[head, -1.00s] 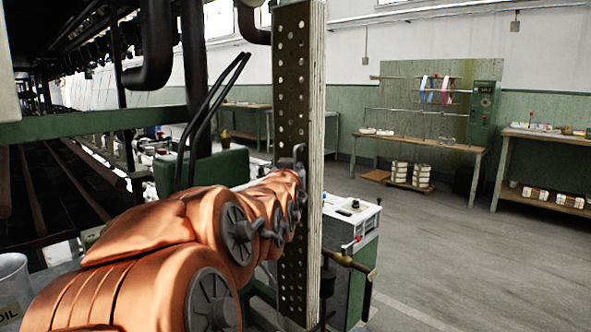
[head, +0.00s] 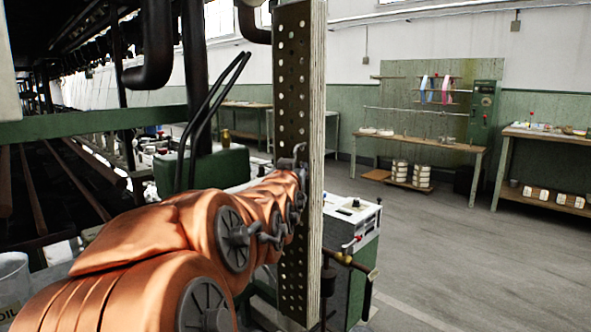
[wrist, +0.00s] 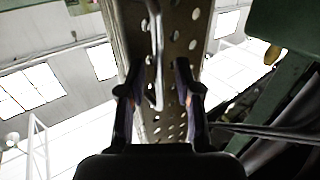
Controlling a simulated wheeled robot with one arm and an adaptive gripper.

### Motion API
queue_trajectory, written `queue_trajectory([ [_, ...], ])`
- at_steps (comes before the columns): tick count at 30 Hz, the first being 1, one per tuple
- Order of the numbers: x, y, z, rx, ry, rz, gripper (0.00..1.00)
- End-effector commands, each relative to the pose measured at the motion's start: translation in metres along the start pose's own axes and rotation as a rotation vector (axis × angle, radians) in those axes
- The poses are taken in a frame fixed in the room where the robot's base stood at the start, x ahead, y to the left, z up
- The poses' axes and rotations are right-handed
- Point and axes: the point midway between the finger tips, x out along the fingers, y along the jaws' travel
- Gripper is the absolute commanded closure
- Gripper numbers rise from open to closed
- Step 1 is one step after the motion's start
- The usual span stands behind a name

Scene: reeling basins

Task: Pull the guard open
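The guard (head: 290,80) is a tall, upright perforated panel, dark on its face with a pale edge, in the middle of the head view. A thin metal handle (head: 299,152) stands out from it at mid height. My copper-covered arm reaches up to it, and my gripper is mostly hidden there. In the wrist view, my gripper (wrist: 158,78) is open, its two dark fingers apart. The perforated guard (wrist: 180,30) fills the space beyond them. The handle bar (wrist: 158,60) runs between the fingers, closer to the left one; I cannot tell whether they touch it.
A white-topped machine cabinet (head: 352,212) stands just right of the guard. Dark pipes (head: 155,50) and a green beam (head: 90,127) are at the left. Workbenches (head: 425,143) line the far wall. The floor (head: 480,250) at right is open.

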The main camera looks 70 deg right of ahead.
Motion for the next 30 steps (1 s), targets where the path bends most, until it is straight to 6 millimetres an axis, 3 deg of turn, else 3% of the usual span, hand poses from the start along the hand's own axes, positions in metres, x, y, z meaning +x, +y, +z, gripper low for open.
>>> queue_trajectory([
  [15,-0.057,0.000,-0.001,0.000,0.003,-0.001,0.66],
  [30,-0.067,0.001,0.000,0.001,0.001,0.000,0.66],
])
